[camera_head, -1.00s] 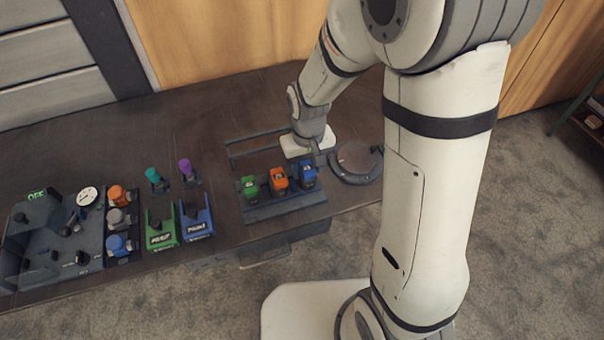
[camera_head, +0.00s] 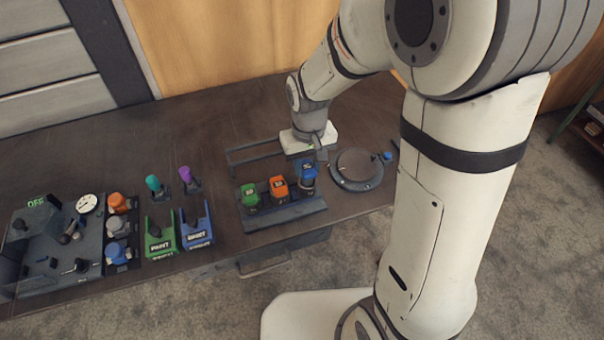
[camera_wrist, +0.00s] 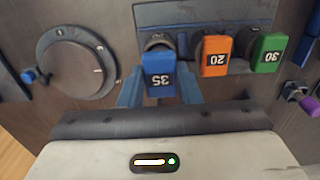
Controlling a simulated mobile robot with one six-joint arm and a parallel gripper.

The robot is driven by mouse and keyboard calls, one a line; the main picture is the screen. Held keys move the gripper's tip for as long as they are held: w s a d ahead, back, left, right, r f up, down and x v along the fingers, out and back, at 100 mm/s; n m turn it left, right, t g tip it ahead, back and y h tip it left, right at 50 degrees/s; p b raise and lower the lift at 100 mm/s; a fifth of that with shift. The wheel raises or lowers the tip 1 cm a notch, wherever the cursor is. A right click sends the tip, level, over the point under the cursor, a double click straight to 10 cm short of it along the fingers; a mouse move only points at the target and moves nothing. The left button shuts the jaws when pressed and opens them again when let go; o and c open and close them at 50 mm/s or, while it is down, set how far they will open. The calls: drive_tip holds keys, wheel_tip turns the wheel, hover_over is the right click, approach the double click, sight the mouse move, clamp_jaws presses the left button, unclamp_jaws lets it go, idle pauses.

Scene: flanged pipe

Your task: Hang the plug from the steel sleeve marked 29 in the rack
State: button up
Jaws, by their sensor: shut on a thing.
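My gripper (camera_wrist: 160,88) is shut on the blue block (camera_wrist: 158,82), one finger on each side. The block bears a black label that seems to read 35. The block also shows in the head view (camera_head: 308,170), below my wrist and above the right end of a dark holder (camera_head: 285,217). An orange block (camera_wrist: 216,55) with a 20-like label and a green block (camera_wrist: 268,50) with a 30-like label stand beside it in the holder. I cannot make out a steel sleeve or plug marked 29 in either view.
A round grey flange (camera_head: 357,170) lies right of the holder, with a small blue knob (camera_head: 387,156) beside it. A low dark rail (camera_head: 250,152) stands behind. Green (camera_head: 160,238) and blue (camera_head: 197,230) stands and a control panel (camera_head: 55,240) are at the left.

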wheel_tip(320, 180, up, 8)
drive_tip(key=shift+f+p, duration=0.1)
drive_tip(key=shift+p, duration=0.4)
wheel_tip(320, 180, up, 6)
drive_tip(key=p, duration=0.5)
hover_over(308, 167)
drive_tip(key=shift+s, duration=0.1)
